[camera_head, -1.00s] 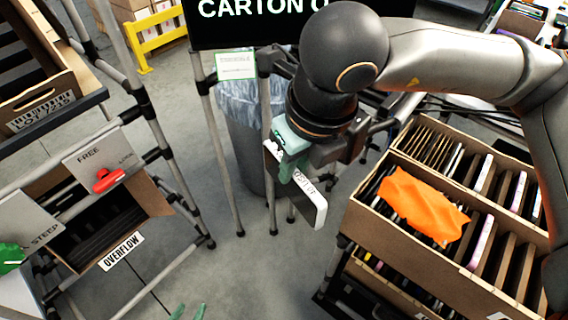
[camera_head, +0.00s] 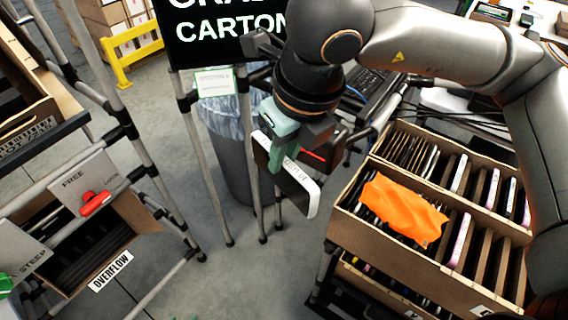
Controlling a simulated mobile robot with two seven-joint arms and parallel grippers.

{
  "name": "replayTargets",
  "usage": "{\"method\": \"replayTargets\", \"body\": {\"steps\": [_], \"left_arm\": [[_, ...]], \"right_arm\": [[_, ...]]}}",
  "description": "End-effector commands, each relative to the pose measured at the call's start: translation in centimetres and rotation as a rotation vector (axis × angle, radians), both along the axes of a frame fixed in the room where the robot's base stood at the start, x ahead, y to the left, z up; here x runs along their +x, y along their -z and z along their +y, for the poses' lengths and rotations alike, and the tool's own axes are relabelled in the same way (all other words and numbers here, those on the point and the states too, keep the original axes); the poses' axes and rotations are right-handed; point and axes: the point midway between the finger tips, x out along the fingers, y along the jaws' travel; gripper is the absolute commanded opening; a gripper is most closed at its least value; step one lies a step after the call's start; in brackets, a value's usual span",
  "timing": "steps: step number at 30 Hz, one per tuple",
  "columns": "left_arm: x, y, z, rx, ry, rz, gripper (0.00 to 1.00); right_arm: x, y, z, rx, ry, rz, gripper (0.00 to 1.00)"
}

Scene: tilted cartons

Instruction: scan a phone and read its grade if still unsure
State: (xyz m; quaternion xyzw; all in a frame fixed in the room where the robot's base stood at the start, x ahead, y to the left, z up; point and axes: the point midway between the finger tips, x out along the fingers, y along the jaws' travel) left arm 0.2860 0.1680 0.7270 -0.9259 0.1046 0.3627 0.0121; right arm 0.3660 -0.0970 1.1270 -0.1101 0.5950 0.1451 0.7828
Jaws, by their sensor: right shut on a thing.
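My right gripper (camera_head: 279,152) has green fingers and is shut on a phone (camera_head: 299,190). A dark screen (camera_head: 225,30) at the top shows large white letters, partly cut off and covered by my arm, with "CARTON" readable. My left gripper does not clearly show.
A carton of phones in slots (camera_head: 450,190) stands at right with an orange cloth (camera_head: 402,208) over part. At left are a FREE sign with a red handle (camera_head: 95,203) and an OVERFLOW carton (camera_head: 140,212). A bin with a clear liner (camera_head: 228,150) stands behind the phone.

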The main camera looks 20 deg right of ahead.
Motion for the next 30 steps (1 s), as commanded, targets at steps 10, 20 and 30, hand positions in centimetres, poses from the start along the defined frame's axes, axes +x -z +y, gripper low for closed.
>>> {"method": "replayTargets", "body": {"steps": [10, 20, 30], "left_arm": [[0.1, -4.9, 0.0, -0.001, 0.000, -0.003, 0.50], [0.1, -4.8, 0.0, 0.000, 0.000, -0.002, 0.50], [0.0, -4.8, 0.0, 0.000, -0.001, -0.001, 0.50]], "right_arm": [[0.1, -9.4, 0.1, 0.003, 0.001, -0.004, 0.00], [0.0, -13.7, 0.0, 0.000, -0.001, 0.000, 0.00], [0.0, -13.6, 0.0, 0.000, 0.000, 0.000, 0.00]]}}
